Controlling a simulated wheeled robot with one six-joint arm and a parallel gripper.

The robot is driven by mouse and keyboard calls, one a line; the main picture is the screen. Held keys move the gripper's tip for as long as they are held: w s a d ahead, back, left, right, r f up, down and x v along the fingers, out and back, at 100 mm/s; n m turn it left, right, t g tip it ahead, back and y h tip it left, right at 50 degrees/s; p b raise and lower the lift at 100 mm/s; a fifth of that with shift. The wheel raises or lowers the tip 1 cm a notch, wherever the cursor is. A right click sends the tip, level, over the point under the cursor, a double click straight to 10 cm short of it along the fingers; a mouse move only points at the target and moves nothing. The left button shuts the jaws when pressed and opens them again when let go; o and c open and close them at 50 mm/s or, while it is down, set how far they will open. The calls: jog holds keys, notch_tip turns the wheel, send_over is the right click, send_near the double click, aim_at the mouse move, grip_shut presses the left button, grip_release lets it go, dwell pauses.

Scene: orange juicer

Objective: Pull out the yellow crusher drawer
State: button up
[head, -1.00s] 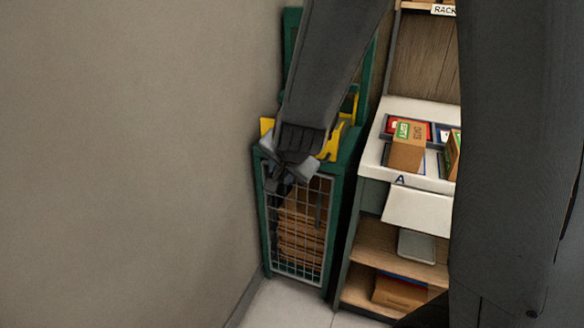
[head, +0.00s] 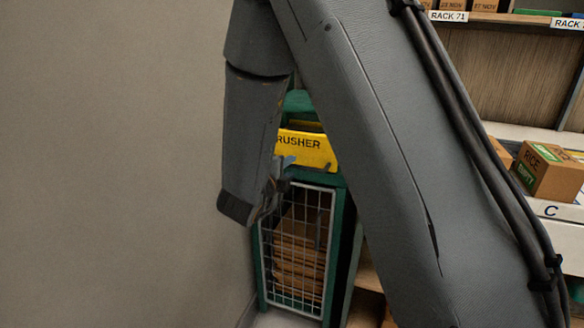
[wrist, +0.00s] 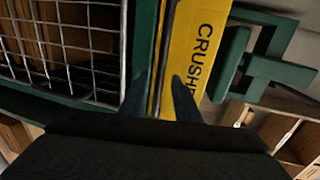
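The yellow crusher drawer (head: 312,155) is in the upper part of a green machine, with "RUSHER" readable on its front in the head view. Its left end is hidden behind my arm. In the wrist view the yellow front (wrist: 197,45) runs up the middle, beside a green frame bar. My gripper (head: 282,172) is at the lower left of the drawer front. In the wrist view my gripper's fingertips (wrist: 159,90) are apart, with the drawer's lower edge in line between them. I cannot tell whether they touch it. How far out the drawer stands is unclear.
A wire-mesh door (head: 297,250) with stacked brown cardboard behind it is below the drawer. A plain wall (head: 110,160) is close on the left. A shelf with boxes (head: 548,172) stands on the right, partly covered by my arm.

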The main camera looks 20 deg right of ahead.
aim_at(291, 167)
jog(key=shift+x, duration=1.6)
grip_shut()
